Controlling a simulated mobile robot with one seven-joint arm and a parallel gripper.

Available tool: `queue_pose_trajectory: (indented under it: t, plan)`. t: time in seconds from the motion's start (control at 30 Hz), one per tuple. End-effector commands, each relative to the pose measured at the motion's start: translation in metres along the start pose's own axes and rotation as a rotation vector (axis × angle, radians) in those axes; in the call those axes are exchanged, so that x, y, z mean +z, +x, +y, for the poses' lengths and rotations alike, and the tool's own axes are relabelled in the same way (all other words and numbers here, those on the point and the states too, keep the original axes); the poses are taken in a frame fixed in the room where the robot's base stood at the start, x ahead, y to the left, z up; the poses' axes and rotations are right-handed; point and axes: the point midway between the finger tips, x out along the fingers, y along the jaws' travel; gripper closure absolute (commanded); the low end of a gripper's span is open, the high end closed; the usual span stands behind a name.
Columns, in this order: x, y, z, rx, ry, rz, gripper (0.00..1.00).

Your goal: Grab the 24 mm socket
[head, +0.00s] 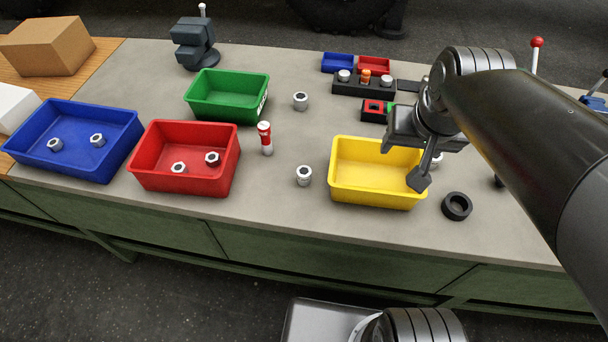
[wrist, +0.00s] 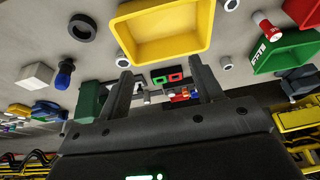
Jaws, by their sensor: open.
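Several grey metal sockets are in view, and I cannot read any size, so I cannot tell which is the 24 mm one. In the head view one socket (head: 304,176) stands left of the yellow bin and another (head: 300,101) stands right of the green bin. One more socket (head: 436,159) is partly hidden behind my gripper (head: 420,178). My gripper is open and empty, above the right side of the yellow bin. In the wrist view its fingers (wrist: 164,84) are apart, with a socket (wrist: 122,61) beyond the left fingertip.
The yellow bin (head: 374,194) is empty. A black ring (head: 457,206) lies to its right. The red bin (head: 185,185), blue bin (head: 72,168) and green bin (head: 227,112) stand left. A red-and-white cylinder (head: 265,138) stands mid-bench. A black rack (head: 345,88) stands behind.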

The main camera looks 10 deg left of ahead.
Motion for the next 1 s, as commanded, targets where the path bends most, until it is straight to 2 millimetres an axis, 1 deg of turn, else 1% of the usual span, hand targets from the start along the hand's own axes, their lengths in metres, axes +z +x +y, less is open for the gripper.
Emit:
queue_pose_trajectory:
  t: [0.03, 0.1, 0.17, 0.3, 0.47, 0.6, 0.7, 0.83, 0.9, 1.0]
  plan:
    - [-0.008, 0.010, -0.010, -0.007, -0.013, -0.030, 0.40]
    - [-0.018, 0.022, -0.024, -0.014, -0.023, -0.064, 0.40]
    - [-0.026, 0.032, -0.036, -0.018, -0.032, -0.092, 0.40]
    - [-0.040, 0.061, -0.069, -0.024, -0.056, -0.159, 0.40]
    - [-0.049, 0.097, -0.109, -0.022, -0.084, -0.235, 0.40]
    - [-0.050, 0.130, -0.144, -0.013, -0.106, -0.296, 0.40]
    - [-0.048, 0.149, -0.164, -0.006, -0.119, -0.329, 0.40]
    - [-0.044, 0.165, -0.181, 0.002, -0.130, -0.355, 0.40]
    - [-0.043, 0.170, -0.186, 0.005, -0.132, -0.362, 0.40]
    - [-0.040, 0.179, -0.188, 0.007, -0.132, -0.367, 0.40]
